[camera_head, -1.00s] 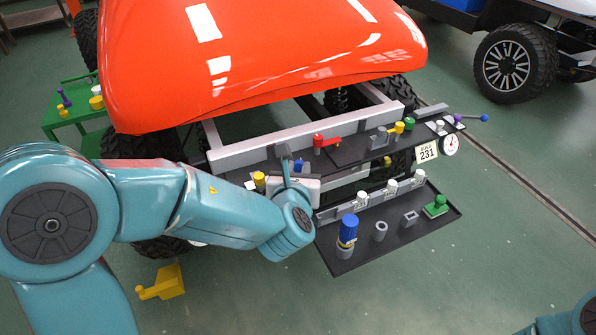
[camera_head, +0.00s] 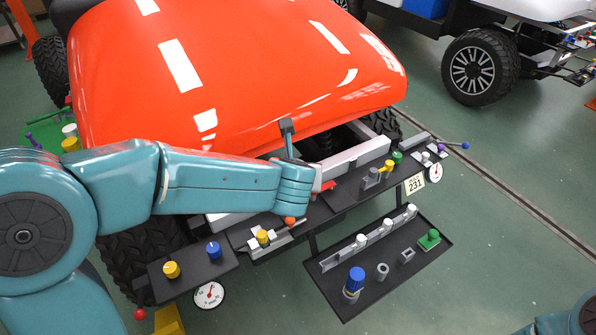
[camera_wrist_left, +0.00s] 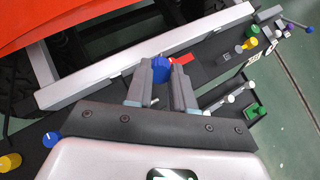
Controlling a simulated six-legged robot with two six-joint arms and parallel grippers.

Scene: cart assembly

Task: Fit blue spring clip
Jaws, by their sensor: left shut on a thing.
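My left gripper (camera_wrist_left: 160,82) is shut on a small rounded blue piece (camera_wrist_left: 161,68), seen between the fingertips in the left wrist view. It appears to be the blue spring clip, but its shape is mostly hidden. In the head view my left gripper (camera_head: 287,135) is over the back edge of the cart's front shelf, beside the orange hood, and the held piece is hidden there. A red lever part (camera_head: 326,187) sits on the shelf just right of the gripper; it also shows behind the fingers in the wrist view (camera_wrist_left: 182,59). My right gripper is out of view.
A black lower tray (camera_head: 335,300) holds a tall blue-capped cylinder (camera_head: 355,282), grey pieces and a green block (camera_head: 429,239). A left plate carries yellow (camera_head: 171,270) and blue (camera_head: 213,251) knobs. The orange hood (camera_head: 240,70) rises close behind the gripper.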

